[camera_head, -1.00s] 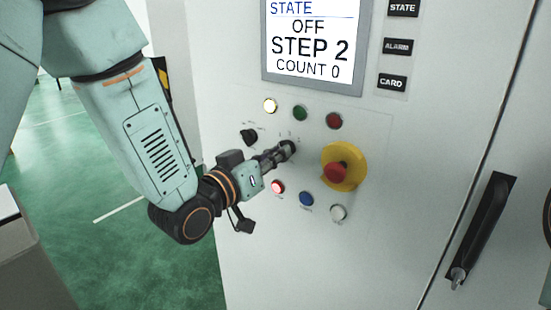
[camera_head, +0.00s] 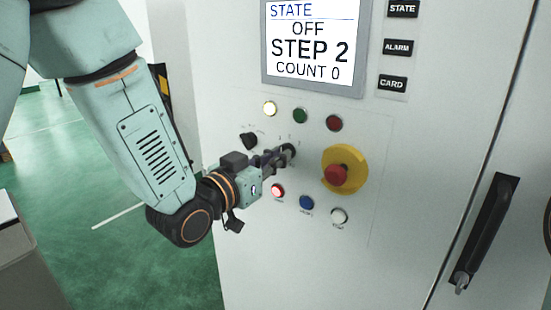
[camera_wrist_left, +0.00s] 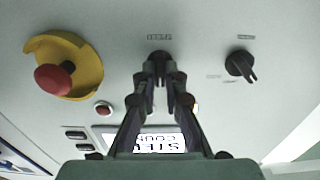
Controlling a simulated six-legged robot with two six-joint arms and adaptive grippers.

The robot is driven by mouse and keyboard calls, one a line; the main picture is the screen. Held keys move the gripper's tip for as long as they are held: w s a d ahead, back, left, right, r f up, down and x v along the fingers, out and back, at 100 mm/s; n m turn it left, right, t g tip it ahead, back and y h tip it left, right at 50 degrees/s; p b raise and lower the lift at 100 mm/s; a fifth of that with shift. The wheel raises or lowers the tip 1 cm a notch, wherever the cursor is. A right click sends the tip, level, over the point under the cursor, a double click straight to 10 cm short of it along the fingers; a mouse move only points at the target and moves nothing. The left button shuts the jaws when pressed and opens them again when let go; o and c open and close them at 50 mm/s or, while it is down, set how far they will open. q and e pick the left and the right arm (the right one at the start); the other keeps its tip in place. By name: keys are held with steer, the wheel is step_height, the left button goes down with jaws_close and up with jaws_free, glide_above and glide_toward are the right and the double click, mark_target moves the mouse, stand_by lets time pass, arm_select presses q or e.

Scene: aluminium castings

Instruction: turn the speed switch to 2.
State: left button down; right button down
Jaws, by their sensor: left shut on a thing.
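The speed switch (camera_head: 289,149) is a small black rotary knob in the middle of the panel's button group, left of the yellow-backed red button. The small print around it is too blurred to read. My left gripper (camera_head: 284,154) is at the knob with its fingers shut on it. In the left wrist view, the fingers (camera_wrist_left: 160,70) meet at the knob (camera_wrist_left: 159,55) and hide most of it, so its pointing direction cannot be told. The screen (camera_head: 312,45) reads STATE OFF, STEP 2, COUNT 0. My right gripper is not in view.
A second black knob (camera_head: 249,141) sits close to the left. The red emergency button (camera_head: 336,174) on its yellow plate is close to the right. Lit and coloured buttons, including a red one (camera_head: 278,190), lie above and below. A door handle (camera_head: 487,232) is further right.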

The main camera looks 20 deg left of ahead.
arm_select(q)
steer(key=shift+r, duration=0.1)
steer(key=c, duration=1.4)
jaws_free()
steer(key=shift+w, duration=0.1)
steer(key=shift+v, duration=3.65)
